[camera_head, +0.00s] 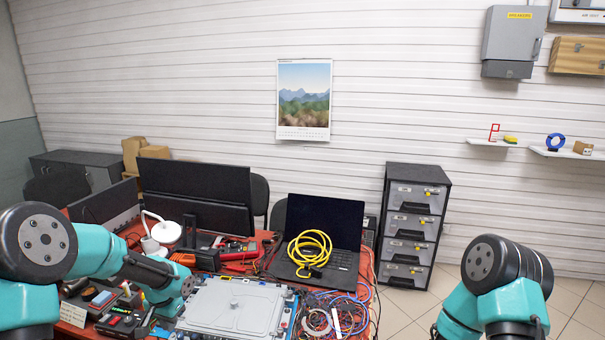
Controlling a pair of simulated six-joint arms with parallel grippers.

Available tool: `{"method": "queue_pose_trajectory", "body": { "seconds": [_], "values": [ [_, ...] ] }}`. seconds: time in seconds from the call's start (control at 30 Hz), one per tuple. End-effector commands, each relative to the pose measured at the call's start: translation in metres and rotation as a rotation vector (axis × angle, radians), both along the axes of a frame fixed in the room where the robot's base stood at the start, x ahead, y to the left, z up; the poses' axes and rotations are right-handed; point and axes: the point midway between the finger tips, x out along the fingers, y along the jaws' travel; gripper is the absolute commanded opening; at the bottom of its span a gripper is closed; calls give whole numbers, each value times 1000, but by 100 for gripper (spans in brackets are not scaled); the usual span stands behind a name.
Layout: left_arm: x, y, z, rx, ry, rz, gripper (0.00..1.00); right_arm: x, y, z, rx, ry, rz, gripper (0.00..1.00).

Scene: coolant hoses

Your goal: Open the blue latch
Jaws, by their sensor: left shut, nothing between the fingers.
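A pale grey metal unit (235,305) lies flat at the front of the red table, cut off by the bottom of the picture. Small blue parts (292,308) show along its right edge. I cannot tell which of them is the blue latch, or whether it is open or closed. My left gripper (174,309) is at the end of the teal left arm, low and just left of the unit. It is shut and empty, and its fingertips are hard to make out. My right arm stands at the lower right, over the floor, and its gripper is not visible.
Coloured hoses and cables (337,312) crowd the unit's right side. A yellow coil (309,252) lies on an open laptop (326,222) behind it. Tools, a white lamp (165,232) and a monitor (196,192) fill the back left. Drawers (411,224) stand right of the table.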

Motion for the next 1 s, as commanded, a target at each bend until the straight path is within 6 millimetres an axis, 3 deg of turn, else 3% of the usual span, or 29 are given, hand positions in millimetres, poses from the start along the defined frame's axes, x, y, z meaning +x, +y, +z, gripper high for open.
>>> {"method": "queue_pose_trajectory", "body": {
  "seconds": [0.27,0.7,1.0],
  "values": [
    [0,0,-15,1,2,-1,0,0,0,0,0,0,0,43],
    [0,0,-62,0,1,-1,0,0,0,0,0,0,0,43],
    [-1,0,-74,-2,5,1,0,0,0,0,0,0,0,43]
  ]
}}
